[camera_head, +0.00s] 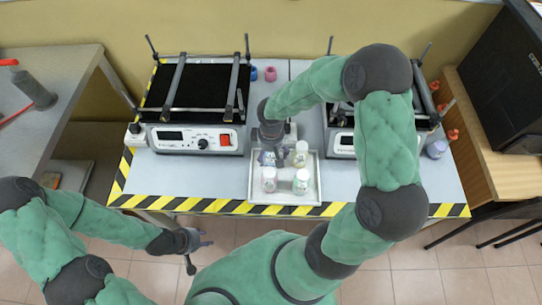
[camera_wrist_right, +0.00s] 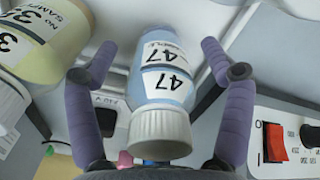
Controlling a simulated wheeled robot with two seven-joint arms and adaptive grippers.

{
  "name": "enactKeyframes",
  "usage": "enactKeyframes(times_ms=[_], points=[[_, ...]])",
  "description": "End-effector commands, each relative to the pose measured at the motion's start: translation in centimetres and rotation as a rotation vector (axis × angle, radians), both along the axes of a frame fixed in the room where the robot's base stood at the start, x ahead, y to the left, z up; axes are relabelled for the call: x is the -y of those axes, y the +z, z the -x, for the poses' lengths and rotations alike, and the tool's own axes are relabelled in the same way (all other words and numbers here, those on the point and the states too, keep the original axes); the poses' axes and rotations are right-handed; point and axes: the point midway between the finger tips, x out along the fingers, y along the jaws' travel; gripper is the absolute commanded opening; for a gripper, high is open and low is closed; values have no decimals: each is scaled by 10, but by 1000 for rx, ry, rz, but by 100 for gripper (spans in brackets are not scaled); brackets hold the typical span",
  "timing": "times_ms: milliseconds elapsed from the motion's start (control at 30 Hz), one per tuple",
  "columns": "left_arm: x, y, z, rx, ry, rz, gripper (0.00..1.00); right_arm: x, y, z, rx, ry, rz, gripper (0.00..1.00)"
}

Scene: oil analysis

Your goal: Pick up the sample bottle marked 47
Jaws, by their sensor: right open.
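The sample bottle marked 47 (camera_wrist_right: 163,85), pale blue with a white ribbed cap, fills the middle of the right wrist view. My right gripper (camera_wrist_right: 159,50) is open, with one finger on each side of this bottle; I cannot tell whether either touches it. In the head view my right gripper (camera_head: 273,148) is over the back left of the white tray (camera_head: 285,201), where it partly covers a bluish bottle (camera_head: 266,159). My left gripper (camera_head: 196,246) hangs low in front of the table, empty, its fingers spread apart.
A yellowish bottle (camera_wrist_right: 48,38) marked 3-something stands close to the left finger in the wrist view. Other bottles (camera_head: 301,181) share the tray. A shaker with a red switch (camera_head: 225,140) stands left of the tray, another (camera_head: 341,146) to the right.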

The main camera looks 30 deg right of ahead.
Motion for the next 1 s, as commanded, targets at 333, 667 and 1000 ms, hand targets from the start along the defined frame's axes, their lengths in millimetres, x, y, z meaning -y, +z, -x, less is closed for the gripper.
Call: enactKeyframes(times_ms=[333, 667, 1000], points=[[0, -4, 0, 0, 0, 0, 40, 0, -9, -1, 2, -1, 0, 73], [0, -4, 0, 0, 0, 0, 40, 0, -9, -1, 2, 0, 0, 14], [0, 1, 0, 0, 0, 0, 40, 0, 0, -1, 2, 0, 0, 14]])
